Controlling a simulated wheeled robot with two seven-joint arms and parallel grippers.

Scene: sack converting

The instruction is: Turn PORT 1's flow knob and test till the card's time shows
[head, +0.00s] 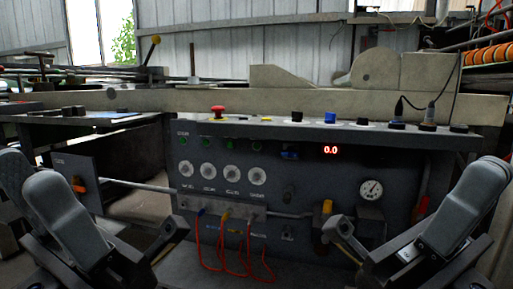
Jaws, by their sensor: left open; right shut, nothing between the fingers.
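A dark test panel (300,200) stands in front of me. It has a row of several round white dials (208,171) with small labels too small to read, so I cannot tell which is PORT 1's flow knob. A red display (330,150) reads 0.0. I cannot make out a card with a time. My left gripper (168,238) is open and empty, below and left of the dials, apart from the panel. My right gripper (343,238) is shut and empty in front of the panel's lower right, below a yellow-topped part (327,207).
Red hoses (222,262) loop below a grey port block (240,215). A pressure gauge (371,190) sits at right. A red mushroom button (217,111) and a blue part (330,118) stand on the top ledge. An orange handle (78,185) is on a plate at left.

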